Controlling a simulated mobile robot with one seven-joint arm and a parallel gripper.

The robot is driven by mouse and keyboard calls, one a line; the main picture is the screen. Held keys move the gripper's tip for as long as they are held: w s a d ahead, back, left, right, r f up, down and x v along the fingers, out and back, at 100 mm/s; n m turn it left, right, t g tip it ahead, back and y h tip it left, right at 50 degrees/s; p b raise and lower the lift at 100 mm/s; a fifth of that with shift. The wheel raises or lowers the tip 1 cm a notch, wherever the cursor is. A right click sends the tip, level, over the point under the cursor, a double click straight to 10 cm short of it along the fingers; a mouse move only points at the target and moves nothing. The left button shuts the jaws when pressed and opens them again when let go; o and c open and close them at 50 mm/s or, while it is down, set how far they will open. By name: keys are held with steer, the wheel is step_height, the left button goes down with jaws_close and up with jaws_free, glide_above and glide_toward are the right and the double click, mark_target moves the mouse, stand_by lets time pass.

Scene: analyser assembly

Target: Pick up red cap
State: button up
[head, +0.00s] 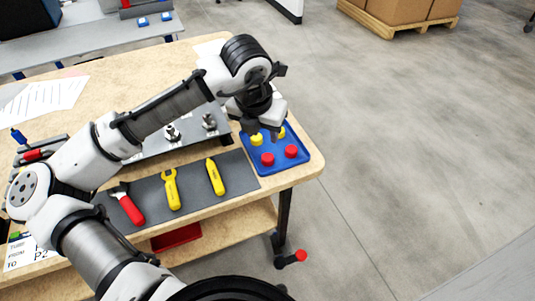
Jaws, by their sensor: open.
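Two red caps stand in the blue tray (272,172) at the right end of the wooden workbench. One red cap (267,159) is toward the front middle of the tray, and the other red cap (291,151) is to its right. Two yellow caps are behind them: the left yellow cap (257,140) and the right yellow cap (281,132), which is partly hidden by my gripper. My gripper (265,136) is open and points down over the back part of the tray, near the yellow caps. I see nothing between its fingers.
A dark mat (195,190) holds a red-handled tool (130,208) and yellow tools (171,190) left of the tray. Behind it, a grey plate (150,146) carries metal fittings (209,121). The bench edge is close right of the tray, with open floor beyond.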

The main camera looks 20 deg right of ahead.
glide_above(268, 157)
steer(key=a, duration=0.1)
steer(key=f, duration=0.4)
steer(key=s+f, duration=0.1)
steer(key=f, duration=0.1)
steer(key=shift+a, duration=0.1)
steer(key=shift+p+x, duration=0.65)
steer(key=shift+x, duration=2)
steer(key=shift+s, duration=0.1)
steer(key=c, duration=0.7)
